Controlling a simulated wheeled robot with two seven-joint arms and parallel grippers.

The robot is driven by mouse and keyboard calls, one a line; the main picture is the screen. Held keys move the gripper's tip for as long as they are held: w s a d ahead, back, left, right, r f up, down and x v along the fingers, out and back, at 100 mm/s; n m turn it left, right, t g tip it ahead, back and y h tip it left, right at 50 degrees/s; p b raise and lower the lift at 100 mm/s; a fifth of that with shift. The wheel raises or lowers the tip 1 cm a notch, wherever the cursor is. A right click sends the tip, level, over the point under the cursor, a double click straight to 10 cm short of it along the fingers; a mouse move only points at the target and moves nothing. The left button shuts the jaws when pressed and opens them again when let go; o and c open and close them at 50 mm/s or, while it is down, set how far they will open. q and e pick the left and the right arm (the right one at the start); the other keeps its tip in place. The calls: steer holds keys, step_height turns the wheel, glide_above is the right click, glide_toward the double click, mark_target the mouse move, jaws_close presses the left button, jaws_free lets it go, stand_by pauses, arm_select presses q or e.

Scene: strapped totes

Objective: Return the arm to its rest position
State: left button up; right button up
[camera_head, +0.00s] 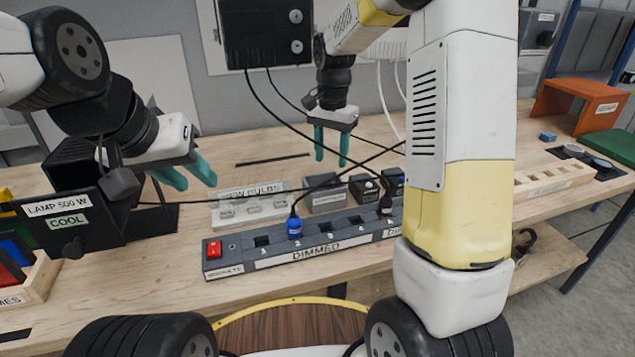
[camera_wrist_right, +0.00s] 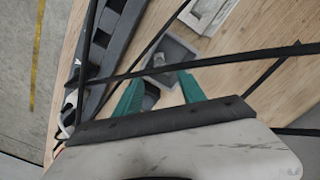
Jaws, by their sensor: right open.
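My left gripper (camera_head: 198,183) is at the left, above the bench beside the black lamp box labelled LAMP 500 W and COOL (camera_head: 70,215). Its teal fingers are apart with nothing between them. My right gripper (camera_head: 331,160) hangs over the back middle of the bench, pointing down. Its fingers are apart and empty; the right wrist view also shows them open (camera_wrist_right: 160,82), with a grey block (camera_wrist_right: 172,58) beyond their tips. My right arm hides the right end of the power strip.
The DIMMED power strip (camera_head: 265,257) holds a blue plug (camera_head: 294,227) and a dark plug (camera_head: 385,207). Behind it lie the NEW BULBS tray (camera_head: 250,210) and grey blocks. Black cables cross near my right gripper. An orange stand (camera_head: 590,103) is far right. Bare bench lies behind the tray.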

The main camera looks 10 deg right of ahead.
steer(key=shift+r, duration=1.05)
steer(key=shift+s+r, duration=0.2)
steer(key=shift+r, duration=0.05)
steer(key=s+d+r+n+t+y, duration=0.1)
steer(key=s+r+n+t, duration=0.2)
steer(key=s, duration=0.9)
steer(key=s+d+r+n+t+y, duration=0.1)
steer(key=s+r+n+t, duration=0.2)
steer(key=s, duration=0.8)
step_height(320, 180, up, 3)
steer(key=shift+s+d+f+n, duration=0.2)
steer(key=shift+s+d+n, duration=0.15)
steer(key=shift+n, duration=0.35)
steer(key=shift+c, duration=0.5)
